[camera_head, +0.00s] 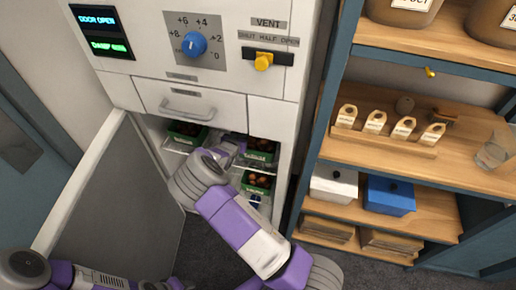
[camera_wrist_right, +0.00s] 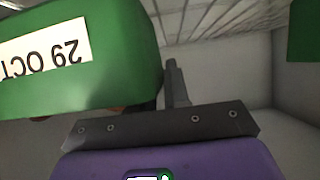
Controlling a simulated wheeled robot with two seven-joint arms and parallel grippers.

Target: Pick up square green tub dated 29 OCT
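A square green tub (camera_wrist_right: 120,75) with a white label reading 29 OCT upside down fills the left of the right wrist view. In the head view a green tub of chestnuts (camera_head: 260,150) sits on the right of the upper shelf, beside my right gripper (camera_head: 237,144). One dark finger of my right gripper (camera_wrist_right: 165,92) stands close against the outside of the labelled tub's side wall. The other finger is mostly hidden behind the tub. The fingers look close together, with the wall between them. My left gripper is out of view.
Another green tub (camera_head: 187,134) is at the left of the cabinet, and one (camera_head: 258,182) is lower right. The open cabinet door (camera_head: 115,205) stands left of my right arm. A wooden rack (camera_head: 400,150) with tags and boxes stands right.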

